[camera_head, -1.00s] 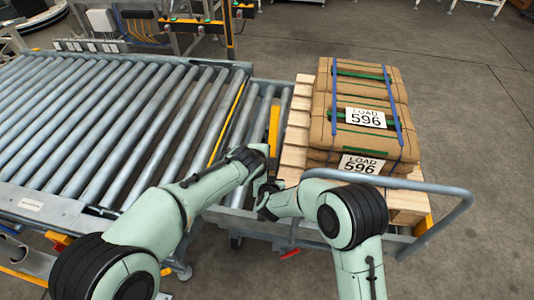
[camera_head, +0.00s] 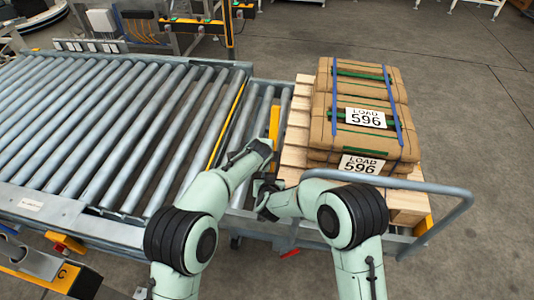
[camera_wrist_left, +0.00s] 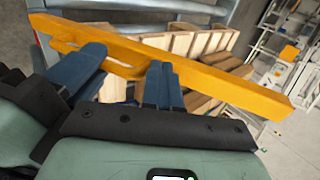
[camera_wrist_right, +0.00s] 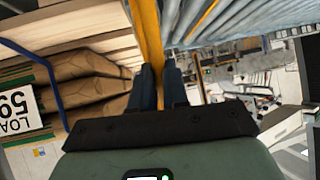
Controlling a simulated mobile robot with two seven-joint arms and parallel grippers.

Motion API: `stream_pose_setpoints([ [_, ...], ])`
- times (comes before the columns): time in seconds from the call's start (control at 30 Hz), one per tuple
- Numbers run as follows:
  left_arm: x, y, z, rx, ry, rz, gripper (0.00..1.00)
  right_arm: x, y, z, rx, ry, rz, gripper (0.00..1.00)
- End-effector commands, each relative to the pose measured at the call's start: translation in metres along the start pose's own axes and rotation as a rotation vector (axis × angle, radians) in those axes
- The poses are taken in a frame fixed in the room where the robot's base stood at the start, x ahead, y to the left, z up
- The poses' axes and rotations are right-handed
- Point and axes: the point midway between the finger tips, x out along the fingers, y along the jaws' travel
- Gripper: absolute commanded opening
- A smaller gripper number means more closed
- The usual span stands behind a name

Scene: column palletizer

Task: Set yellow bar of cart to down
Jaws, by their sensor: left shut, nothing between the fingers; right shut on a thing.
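The yellow bar (camera_head: 274,124) stands at the left side of the cart, between the rollers and the loaded pallet. It crosses in front of the fingers in the left wrist view (camera_wrist_left: 225,88) and runs up between the fingers in the right wrist view (camera_wrist_right: 150,35). My left gripper (camera_head: 264,148) is shut and empty, close beside the bar. My right gripper (camera_wrist_right: 160,82) is shut on the yellow bar; the arms partly hide its grip in the head view. The cart (camera_head: 455,212) has a grey tubular handle at the front right.
The wooden pallet (camera_head: 298,118) on the cart carries strapped brown packages (camera_head: 360,85) labelled LOAD 596. A wide roller conveyor (camera_head: 110,120) fills the left. A red pedal-like part (camera_head: 289,253) is low at the cart's front. The floor on the right is clear.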

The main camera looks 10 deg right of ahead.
Motion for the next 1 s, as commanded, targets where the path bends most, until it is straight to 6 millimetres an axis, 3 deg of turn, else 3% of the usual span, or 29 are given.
stream_pose_setpoints([
  [1.0, 0.022, -0.011, 0.001, -0.001, -0.001, 0.000, 0.00, -0.001, -0.002, 0.004, -0.004, -0.009, -0.004, 0.00],
])
